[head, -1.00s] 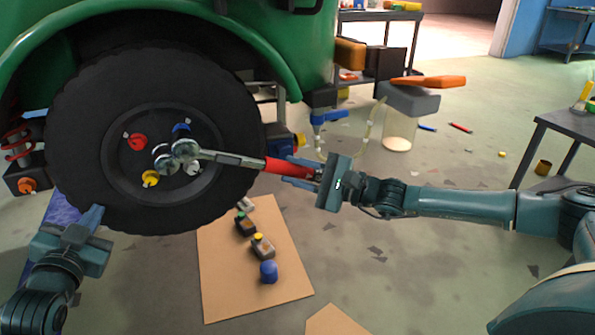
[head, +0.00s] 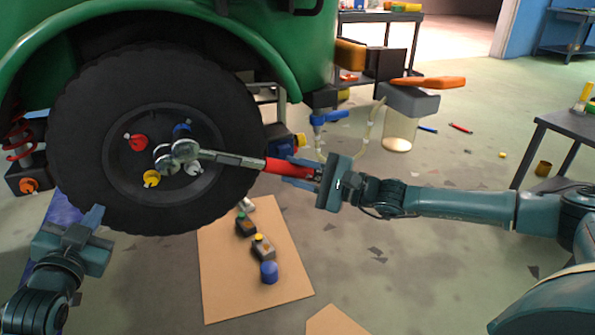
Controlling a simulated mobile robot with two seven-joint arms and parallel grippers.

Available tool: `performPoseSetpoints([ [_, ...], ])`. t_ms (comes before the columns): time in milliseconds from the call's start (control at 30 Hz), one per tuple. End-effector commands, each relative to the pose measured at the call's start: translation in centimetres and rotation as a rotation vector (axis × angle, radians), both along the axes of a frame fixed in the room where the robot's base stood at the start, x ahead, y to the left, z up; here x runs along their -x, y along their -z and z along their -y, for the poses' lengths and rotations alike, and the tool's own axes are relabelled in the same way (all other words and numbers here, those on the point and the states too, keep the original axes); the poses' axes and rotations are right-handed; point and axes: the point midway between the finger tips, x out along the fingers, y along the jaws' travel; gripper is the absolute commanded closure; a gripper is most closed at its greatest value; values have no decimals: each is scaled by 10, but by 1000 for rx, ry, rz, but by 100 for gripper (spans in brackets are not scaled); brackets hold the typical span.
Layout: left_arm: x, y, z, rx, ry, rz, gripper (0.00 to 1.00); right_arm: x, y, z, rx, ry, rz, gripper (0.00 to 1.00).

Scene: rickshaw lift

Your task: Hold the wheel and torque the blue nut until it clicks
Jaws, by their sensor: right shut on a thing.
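The black wheel (head: 90,100) is mounted under the green fender, with red, yellow, white and blue nuts on its hub. The blue nut (head: 181,130) is at the hub's upper right. My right gripper (head: 305,172) is shut on the red handle of the torque wrench (head: 235,159). The wrench lies nearly level, its round head in front of the hub's middle, just below the blue nut. I cannot tell whether its socket sits on a nut. My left gripper (head: 92,222) is at the tyre's lower left edge, seemingly touching it; its finger opening is hidden.
A cardboard sheet (head: 225,290) on the floor holds several small parts, including a blue cap (head: 269,272). A dark side table (head: 560,125) stands at right. A grey-lidded clear container (head: 400,125) is behind my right arm. Floor between is mostly free.

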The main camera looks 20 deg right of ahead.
Motion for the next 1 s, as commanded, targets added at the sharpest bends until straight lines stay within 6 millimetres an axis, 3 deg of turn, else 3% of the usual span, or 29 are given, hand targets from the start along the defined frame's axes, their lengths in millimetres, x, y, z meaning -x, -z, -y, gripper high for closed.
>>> performPoseSetpoints([
  [1000,-4,-4,-3,1,-9,7,100,-6,-1,1,-5,-2,5,100],
])
